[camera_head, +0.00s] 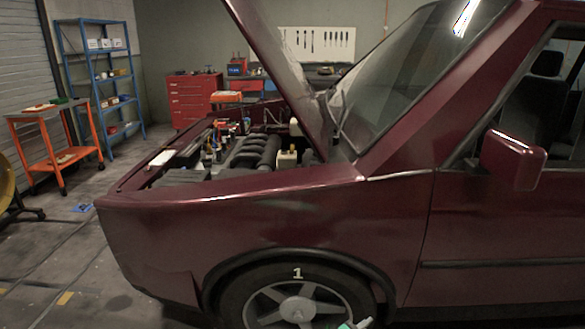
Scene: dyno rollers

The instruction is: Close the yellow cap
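A dark red car stands with its hood (275,65) raised over an open engine bay. A small yellow cap (292,148) shows at the top of a pale reservoir (287,160) on the near right side of the bay. It is too small to tell whether the cap is open or shut. Other small yellowish spots lie among the parts at the left of the bay, too small to make out. Neither of my grippers is in clear view.
The car's fender (270,205) and front wheel (295,305) stand between me and the bay. A small white and green thing (355,324) shows at the bottom edge, unclear. An orange cart (55,150), blue shelves (98,85) and a red cabinet (193,100) stand behind. Floor at left is mostly free.

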